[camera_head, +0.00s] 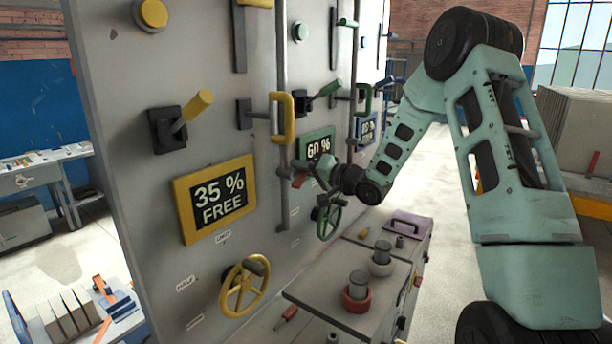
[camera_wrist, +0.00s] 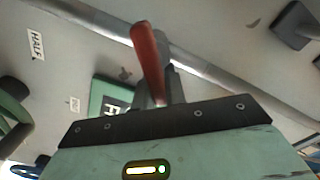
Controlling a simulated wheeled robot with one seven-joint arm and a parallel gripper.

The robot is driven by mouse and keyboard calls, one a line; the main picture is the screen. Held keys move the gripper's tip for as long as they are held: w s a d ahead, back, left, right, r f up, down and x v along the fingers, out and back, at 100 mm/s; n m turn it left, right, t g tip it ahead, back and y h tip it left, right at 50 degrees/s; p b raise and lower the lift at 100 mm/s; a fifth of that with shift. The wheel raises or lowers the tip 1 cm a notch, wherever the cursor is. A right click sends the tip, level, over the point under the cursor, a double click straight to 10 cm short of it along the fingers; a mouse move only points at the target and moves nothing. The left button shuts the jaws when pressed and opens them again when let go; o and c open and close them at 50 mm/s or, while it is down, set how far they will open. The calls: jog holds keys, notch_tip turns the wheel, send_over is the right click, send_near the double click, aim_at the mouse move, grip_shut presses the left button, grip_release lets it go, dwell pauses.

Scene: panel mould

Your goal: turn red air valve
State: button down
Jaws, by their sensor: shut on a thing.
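The red air valve is a small lever on the tall grey panel (camera_head: 130,120). Its red handle (camera_wrist: 148,55) rises between my gripper's fingers in the wrist view, tilted slightly left. A small red piece of the valve (camera_head: 299,179) shows beside my gripper (camera_head: 312,176) in the head view. My gripper is shut on the red handle, and the fingers (camera_wrist: 164,88) hide its lower part. A silver pipe (camera_wrist: 205,68) runs diagonally behind the handle. The valve's pivot is not clearly visible.
The panel carries a yellow-framed sign (camera_head: 215,199), a green-framed sign (camera_head: 317,146), a yellow handwheel (camera_head: 245,288), a green handwheel (camera_head: 328,217) and a yellow pull handle (camera_head: 283,117). A grey cabinet (camera_head: 318,295) with round parts on top stands below. Open floor (camera_head: 440,175) lies to the right.

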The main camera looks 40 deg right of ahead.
jog(key=m, duration=0.2)
jog(key=shift+d+f+m, duration=0.25)
jog(key=shift+f+m, duration=0.15)
jog(key=shift+m, duration=0.4)
jog(key=m, duration=0.2)
jog(key=f+m, duration=0.1)
jog(key=shift+m, duration=0.4)
jog(key=c, duration=1.4)
grip_release()
jog(key=shift+c, duration=0.2)
